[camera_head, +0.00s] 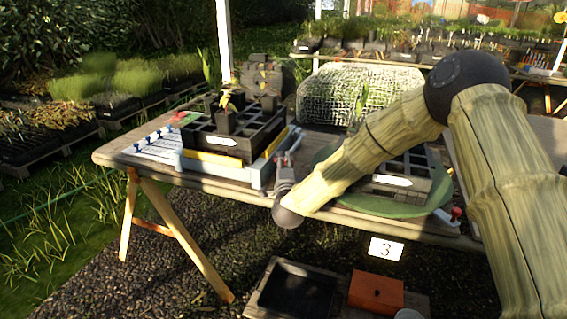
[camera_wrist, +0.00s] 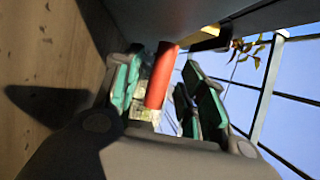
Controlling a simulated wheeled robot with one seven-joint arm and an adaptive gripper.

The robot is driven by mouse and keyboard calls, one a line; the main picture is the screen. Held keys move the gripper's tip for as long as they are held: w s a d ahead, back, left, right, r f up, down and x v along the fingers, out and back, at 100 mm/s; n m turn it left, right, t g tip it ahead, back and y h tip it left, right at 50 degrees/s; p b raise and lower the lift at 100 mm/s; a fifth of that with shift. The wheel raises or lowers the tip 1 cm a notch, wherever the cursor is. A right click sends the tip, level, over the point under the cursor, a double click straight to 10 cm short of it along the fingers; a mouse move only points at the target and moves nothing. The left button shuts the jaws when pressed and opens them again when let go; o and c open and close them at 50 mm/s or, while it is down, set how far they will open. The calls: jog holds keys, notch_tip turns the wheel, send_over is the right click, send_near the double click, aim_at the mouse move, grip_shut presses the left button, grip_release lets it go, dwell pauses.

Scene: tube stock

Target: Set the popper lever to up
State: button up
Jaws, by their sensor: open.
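A red lever (camera_wrist: 161,75) shows in the wrist view, a plain rod between the two green-padded fingers of my gripper (camera_wrist: 155,85). Its far end meets a dark body at the top of that view. The fingers are open around the lever; I cannot tell whether either pad touches it. In the head view my gripper (camera_head: 284,160) is at the right side of a pale stand with a yellow strip (camera_head: 212,163), which bears a black cell tray (camera_head: 212,140). The lever is not clearly seen there.
A round green plate (camera_head: 345,204) with another tray (camera_head: 412,187) lies to the right, partly behind my arm. A red-knobbed part (camera_head: 455,213) is at the table's front edge. A wooden box (camera_head: 262,300) and orange block (camera_head: 376,292) sit below.

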jog(key=shift+w+a, duration=0.1)
jog(key=shift+w, duration=0.7)
grip_shut()
jog(key=shift+r, duration=0.1)
